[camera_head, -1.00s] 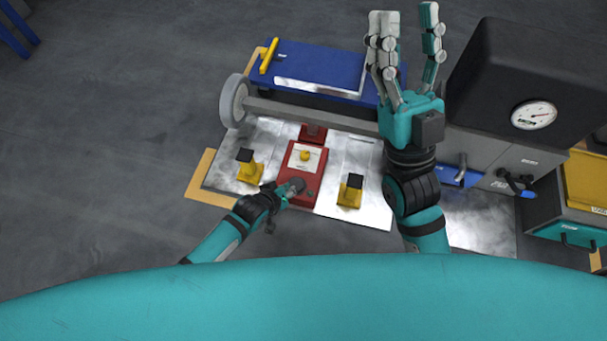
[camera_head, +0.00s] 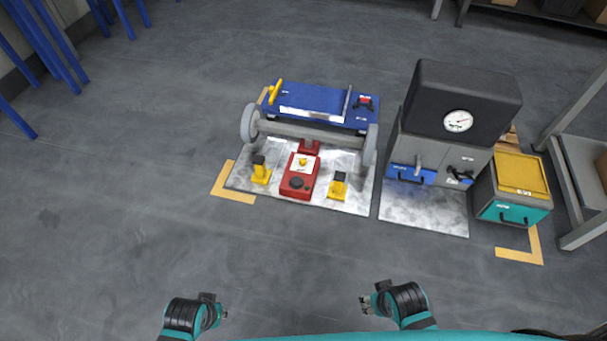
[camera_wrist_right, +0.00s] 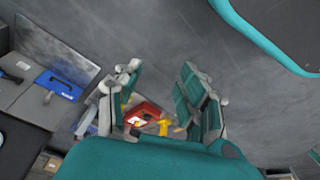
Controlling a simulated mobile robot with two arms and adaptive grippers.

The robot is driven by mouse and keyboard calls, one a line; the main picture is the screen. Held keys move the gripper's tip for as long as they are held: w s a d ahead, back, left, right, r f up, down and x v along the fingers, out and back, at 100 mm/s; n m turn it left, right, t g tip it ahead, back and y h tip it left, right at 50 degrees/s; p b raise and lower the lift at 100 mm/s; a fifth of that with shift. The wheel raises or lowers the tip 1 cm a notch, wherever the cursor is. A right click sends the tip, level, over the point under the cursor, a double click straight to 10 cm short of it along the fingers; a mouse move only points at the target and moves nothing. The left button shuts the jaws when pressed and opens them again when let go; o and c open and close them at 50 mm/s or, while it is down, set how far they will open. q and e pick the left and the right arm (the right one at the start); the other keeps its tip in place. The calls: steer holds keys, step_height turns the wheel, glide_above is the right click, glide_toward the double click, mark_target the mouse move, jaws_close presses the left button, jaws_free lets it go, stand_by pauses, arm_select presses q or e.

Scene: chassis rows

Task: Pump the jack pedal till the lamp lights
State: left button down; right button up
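The red jack (camera_head: 295,187) stands on a shiny metal sheet under the axle of a blue cart (camera_head: 315,102). A black round pad (camera_head: 297,183), probably the pedal, is on its near end. A yellow dome (camera_head: 303,161), perhaps the lamp, sits on its white plate; I cannot tell if it is lit. My left gripper (camera_head: 217,306) is low in the head view, well short of the jack; its fingers are too small to read. My right gripper (camera_head: 367,303) is also low and apart from everything. The right wrist view shows its fingers spread and empty, with the jack (camera_wrist_right: 146,111) far beyond.
Yellow stands with black tops (camera_head: 261,170) (camera_head: 338,186) flank the jack. A grey cabinet (camera_head: 440,155) with a black gauge housing (camera_head: 465,100) and a yellow-topped box (camera_head: 520,174) are to the right. The floor between me and the jack is clear.

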steer(key=shift+w+f, duration=0.1)
steer(key=shift+w, duration=0.05)
jaws_close()
stand_by(0.4)
stand_by(1.1)
